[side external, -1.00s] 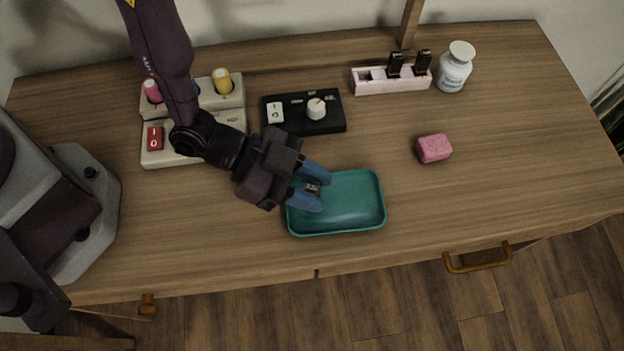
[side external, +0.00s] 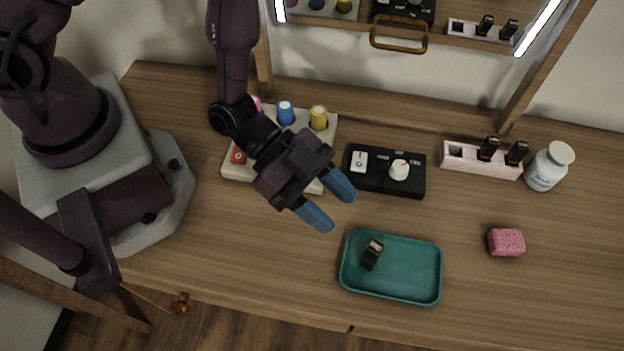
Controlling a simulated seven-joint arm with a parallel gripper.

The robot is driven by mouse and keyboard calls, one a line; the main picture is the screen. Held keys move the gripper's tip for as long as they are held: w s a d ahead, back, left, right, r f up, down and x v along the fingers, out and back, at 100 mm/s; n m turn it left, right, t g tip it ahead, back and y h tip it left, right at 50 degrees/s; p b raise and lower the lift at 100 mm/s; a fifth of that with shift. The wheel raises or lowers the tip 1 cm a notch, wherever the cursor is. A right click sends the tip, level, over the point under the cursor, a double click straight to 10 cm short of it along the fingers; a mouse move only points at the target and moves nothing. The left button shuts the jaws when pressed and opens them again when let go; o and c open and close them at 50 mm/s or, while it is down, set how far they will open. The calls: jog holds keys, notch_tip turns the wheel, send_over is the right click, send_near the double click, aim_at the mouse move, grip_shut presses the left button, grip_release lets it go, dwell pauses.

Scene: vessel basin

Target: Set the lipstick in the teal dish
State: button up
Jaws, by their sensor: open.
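The teal dish (side external: 410,278) lies near the front edge of the table. A dark lipstick (side external: 371,255) with a lighter band at its top end is inside the dish, towards its left side; I cannot tell whether it stands or leans. My gripper (side external: 327,208) has two blue fingers spread apart with nothing between them. It is up and to the left of the dish in the picture, apart from the lipstick. Two more dark lipsticks (side external: 488,148) (side external: 516,153) stand in a pale pink holder (side external: 458,165), which has an empty slot at its left.
A black box with a white knob (side external: 399,170) is right of my gripper. A beige panel (side external: 325,134) with coloured knobs is behind it. A pink sponge-like block (side external: 506,242) and a white bottle (side external: 549,167) are on the right. A mirror (side external: 470,42) stands at the back.

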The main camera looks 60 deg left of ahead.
jog(key=w+a+r+n+t+y, duration=0.25)
jog(key=w+a+r+y, duration=0.2)
jog(key=a+r, duration=0.4)
jog(key=w+a+r+n+t+y, duration=0.1)
jog(key=w+a+r+n+y, duration=0.4)
jog(key=a, duration=0.6)
jog(key=s+a+r+n+g+y, duration=0.1)
jog(key=s+a+r+n, duration=0.2)
jog(key=s+r, duration=0.3)
jog(key=s+a+r+n+g+y, duration=0.1)
jog(key=s+a+r+n, duration=0.2)
jog(key=s+r, duration=0.3)
jog(key=shift+s+r, duration=0.35)
jog(key=shift+s, duration=0.9)
